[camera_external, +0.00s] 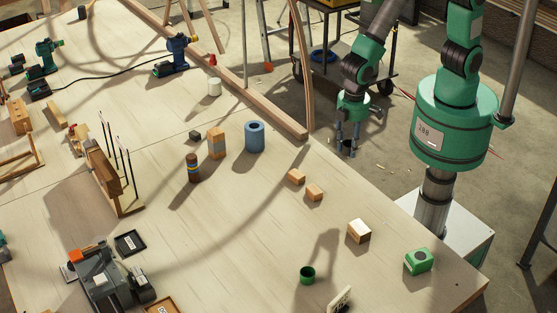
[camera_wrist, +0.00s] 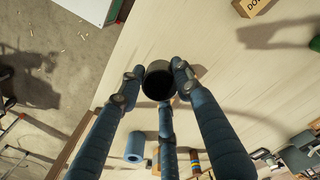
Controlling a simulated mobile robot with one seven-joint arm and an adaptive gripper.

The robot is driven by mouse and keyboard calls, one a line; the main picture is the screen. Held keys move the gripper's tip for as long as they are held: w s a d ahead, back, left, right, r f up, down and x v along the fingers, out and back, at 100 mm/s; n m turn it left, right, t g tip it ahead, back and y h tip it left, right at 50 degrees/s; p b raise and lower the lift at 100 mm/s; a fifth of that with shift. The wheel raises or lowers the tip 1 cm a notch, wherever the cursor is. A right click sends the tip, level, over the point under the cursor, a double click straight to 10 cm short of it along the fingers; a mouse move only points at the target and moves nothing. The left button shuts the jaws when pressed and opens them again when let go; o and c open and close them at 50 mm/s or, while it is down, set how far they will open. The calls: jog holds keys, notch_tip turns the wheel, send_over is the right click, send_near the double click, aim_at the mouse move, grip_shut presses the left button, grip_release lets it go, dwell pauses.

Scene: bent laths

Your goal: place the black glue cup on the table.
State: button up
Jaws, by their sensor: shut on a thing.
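My gripper (camera_external: 348,132) has blue fingers shut on the black glue cup (camera_wrist: 158,82). In the wrist view the cup is upright between the fingers, with its dark open mouth towards the camera. In the external view the black cup (camera_external: 347,148) shows only as a small dark shape at the fingertips, held in the air beside the table's right edge. The pale wooden table (camera_external: 260,225) is to the left of and below my gripper; it also fills much of the wrist view (camera_wrist: 215,70).
Near the edge stand a blue cylinder (camera_external: 254,137), small wooden blocks (camera_external: 314,193), a white-topped block (camera_external: 358,231) and a green block (camera_external: 418,260). A green cup (camera_external: 307,274) stands at the front. A curved lath (camera_external: 301,65) rises at the far edge. The table's middle is bare.

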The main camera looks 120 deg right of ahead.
jog(key=s+a+f, duration=0.1)
jog(key=s+a, duration=0.3)
jog(key=s, duration=0.1)
jog(key=shift+s+a, duration=0.4)
jog(key=shift+w+f, duration=0.15)
jog(key=shift+f, duration=4.65)
jog(key=shift+c, duration=0.2)
send_over(332, 213)
jog(key=shift+f, duration=0.75)
jog(key=shift+f, duration=1.75)
jog(key=shift+f+b, duration=0.15)
jog(key=shift+b, duration=0.15)
